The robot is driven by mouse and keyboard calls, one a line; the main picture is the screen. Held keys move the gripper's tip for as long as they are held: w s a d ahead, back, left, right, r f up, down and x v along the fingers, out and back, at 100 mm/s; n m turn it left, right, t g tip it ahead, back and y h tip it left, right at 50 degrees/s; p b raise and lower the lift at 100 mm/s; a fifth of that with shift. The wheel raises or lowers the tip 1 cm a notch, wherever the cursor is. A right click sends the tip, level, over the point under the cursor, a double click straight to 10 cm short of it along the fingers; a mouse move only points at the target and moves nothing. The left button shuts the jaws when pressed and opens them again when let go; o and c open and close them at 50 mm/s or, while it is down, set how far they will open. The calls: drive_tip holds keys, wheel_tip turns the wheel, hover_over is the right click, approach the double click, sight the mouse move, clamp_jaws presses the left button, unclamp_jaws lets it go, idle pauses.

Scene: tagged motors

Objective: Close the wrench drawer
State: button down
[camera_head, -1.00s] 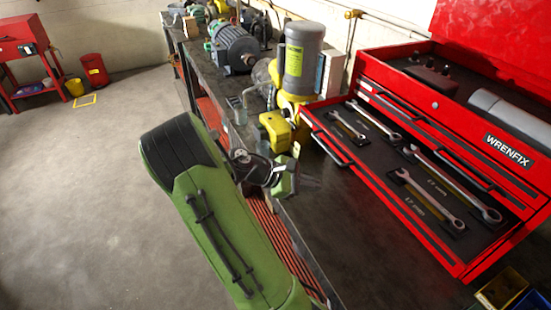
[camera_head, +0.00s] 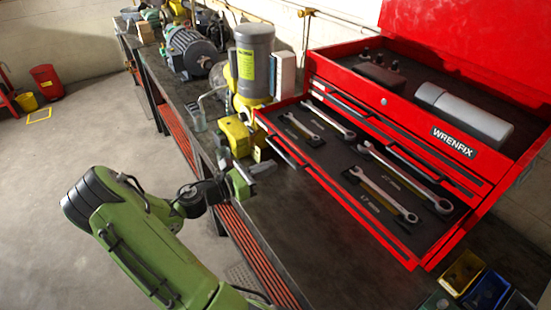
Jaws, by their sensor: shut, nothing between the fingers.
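The wrench drawer (camera_head: 395,237) is a red drawer pulled out of the red WRENFIX tool chest (camera_head: 455,142). Several wrenches lie in its dark liner, among them a long wrench (camera_head: 385,194). A handle (camera_head: 283,152) shows along the drawer's front left side. My gripper (camera_head: 262,168) is at the bench's front edge, to the left of the drawer front and apart from it. It is shut and holds nothing. The chest's lid is up, and a grey cylinder (camera_head: 465,115) lies in the top tray.
A yellow and grey machine (camera_head: 254,65) stands left of the drawer, with a yellow block (camera_head: 236,136) close to my gripper. Motors (camera_head: 191,53) stand farther back on the bench. Small yellow and blue bins (camera_head: 462,272) sit at the lower right. Bench top before the drawer is clear.

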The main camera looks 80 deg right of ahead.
sight(333, 138)
drive_tip(key=x, duration=0.5)
drive_tip(key=shift+s+d, duration=0.2)
drive_tip(key=shift+d, duration=0.05)
drive_tip(key=p+x, duration=0.3)
drive_tip(key=x, duration=1.5)
drive_tip(key=shift+s, duration=0.2)
drive_tip(key=shift+w, duration=0.1)
